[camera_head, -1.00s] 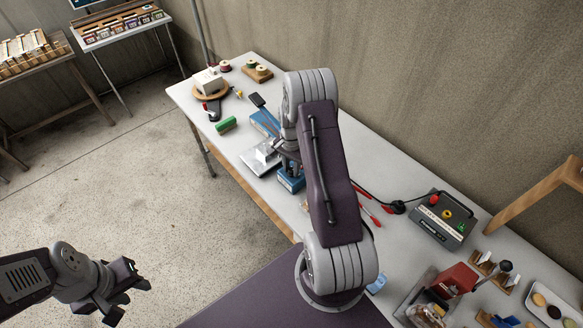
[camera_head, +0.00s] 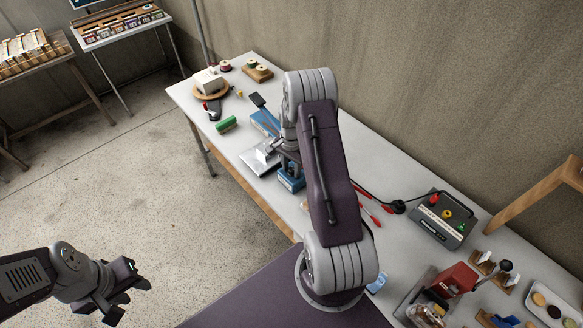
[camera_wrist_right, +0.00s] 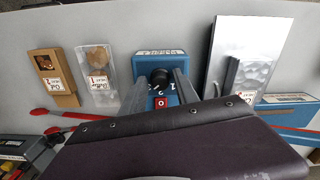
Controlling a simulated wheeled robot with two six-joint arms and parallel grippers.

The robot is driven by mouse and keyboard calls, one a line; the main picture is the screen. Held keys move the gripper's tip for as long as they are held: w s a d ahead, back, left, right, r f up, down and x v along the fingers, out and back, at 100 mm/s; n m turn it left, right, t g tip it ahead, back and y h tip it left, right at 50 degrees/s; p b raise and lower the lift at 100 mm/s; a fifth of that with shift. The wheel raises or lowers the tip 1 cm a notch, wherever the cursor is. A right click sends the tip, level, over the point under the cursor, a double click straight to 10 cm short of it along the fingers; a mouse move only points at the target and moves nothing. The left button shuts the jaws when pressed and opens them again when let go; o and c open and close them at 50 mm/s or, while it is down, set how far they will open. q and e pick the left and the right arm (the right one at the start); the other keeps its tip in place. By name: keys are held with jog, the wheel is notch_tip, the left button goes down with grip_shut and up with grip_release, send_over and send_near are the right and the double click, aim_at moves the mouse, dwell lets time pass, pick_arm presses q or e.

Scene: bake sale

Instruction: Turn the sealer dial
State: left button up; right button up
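The blue sealer (camera_wrist_right: 160,62) shows in the right wrist view, with a black dial knob (camera_wrist_right: 160,77) on its face, printed numbers and a red square marked 0 below. In the head view the blue sealer body (camera_head: 290,180) is partly hidden by my right arm. My right gripper (camera_wrist_right: 161,82) has one finger on each side of the knob. Narrow gaps seem to show beside the knob; I see no clear contact. My left gripper (camera_head: 128,300) is open and empty over the floor at the lower left.
Two packaged treats, one brown (camera_wrist_right: 53,75) and one clear (camera_wrist_right: 97,75), lie left. A grey power box (camera_head: 438,220) stands farther along the table.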

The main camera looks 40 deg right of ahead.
aim_at(291, 169)
notch_tip(291, 169, up, 9)
jog(key=shift+r+b, duration=0.1)
jog(key=shift+b, duration=0.45)
